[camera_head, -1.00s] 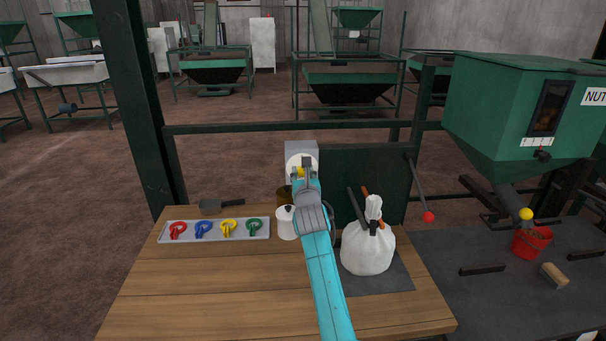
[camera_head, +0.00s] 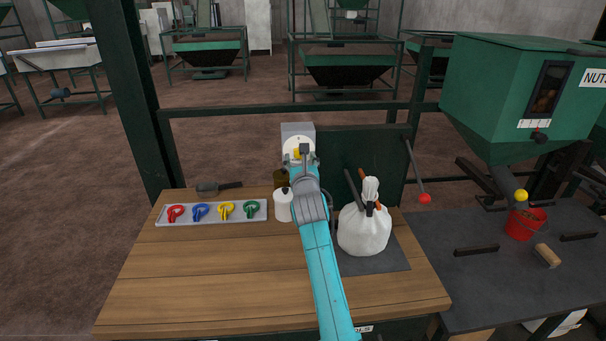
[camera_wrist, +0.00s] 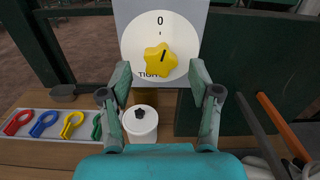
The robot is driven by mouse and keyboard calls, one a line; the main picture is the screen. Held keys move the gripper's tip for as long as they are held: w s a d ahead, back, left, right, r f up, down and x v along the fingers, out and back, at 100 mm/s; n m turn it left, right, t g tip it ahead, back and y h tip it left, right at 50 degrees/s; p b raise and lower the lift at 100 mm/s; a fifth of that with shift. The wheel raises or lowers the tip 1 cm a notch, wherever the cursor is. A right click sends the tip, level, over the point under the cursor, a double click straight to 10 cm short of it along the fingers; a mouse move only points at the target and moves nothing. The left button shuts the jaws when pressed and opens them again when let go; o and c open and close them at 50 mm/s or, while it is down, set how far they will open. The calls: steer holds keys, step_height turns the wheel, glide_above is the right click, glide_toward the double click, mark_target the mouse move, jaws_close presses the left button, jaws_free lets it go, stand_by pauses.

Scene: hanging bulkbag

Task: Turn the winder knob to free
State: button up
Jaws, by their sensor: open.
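The winder knob (camera_wrist: 160,60) is a yellow star-shaped knob with a dark pointer line. It sits on a round white dial (camera_wrist: 187,35) marked "0" at the top and "TIGHT", partly hidden, at the lower left. The dial is on a grey box (camera_head: 297,128) at the back of the bench. In the head view my arm hides part of the dial. My gripper (camera_wrist: 160,76) is open and empty. Its two fingers stand apart, below and to either side of the knob in the wrist view, and I see no contact.
A wooden bench (camera_head: 200,290) holds a tray (camera_head: 160,222) of coloured clips, a white pot (camera_head: 283,206) and a tied white bag (camera_head: 364,232). A dark upright panel (camera_head: 350,150) stands right of the dial. A red-tipped lever (camera_head: 424,198) hangs farther right.

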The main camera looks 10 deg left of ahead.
steer(key=v, duration=0.9)
steer(key=shift+s, duration=0.25)
